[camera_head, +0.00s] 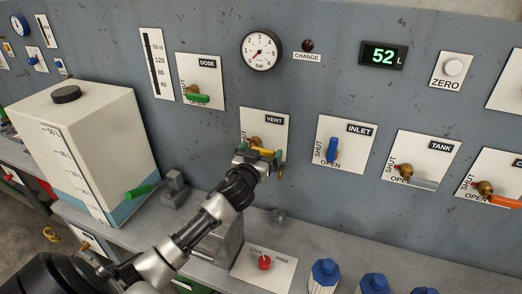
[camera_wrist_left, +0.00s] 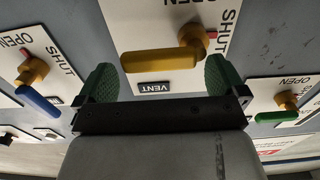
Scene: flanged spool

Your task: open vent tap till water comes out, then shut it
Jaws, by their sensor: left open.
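The vent tap is a brass valve with a yellow lever (camera_head: 264,152) on a white plate marked VENT (camera_head: 273,121), SHUT and OPEN. In the left wrist view the yellow lever (camera_wrist_left: 160,60) lies level across the picture, and a red mark by its pivot is on the SHUT side. My left gripper (camera_head: 258,160) is at the vent tap. Its two green fingers (camera_wrist_left: 160,80) are apart, one near each end of the lever, and do not visibly grip it. I see no water at the vent. My right gripper is not in view.
The dose tap (camera_head: 200,97) with a green lever is at upper left; the inlet (camera_head: 332,150) and tank taps (camera_head: 413,175) are to the right. A white container (camera_head: 85,140) stands left. A red lock knob (camera_head: 264,262) and blue-capped bottles (camera_head: 325,275) are below. The display (camera_head: 383,55) reads 52 L.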

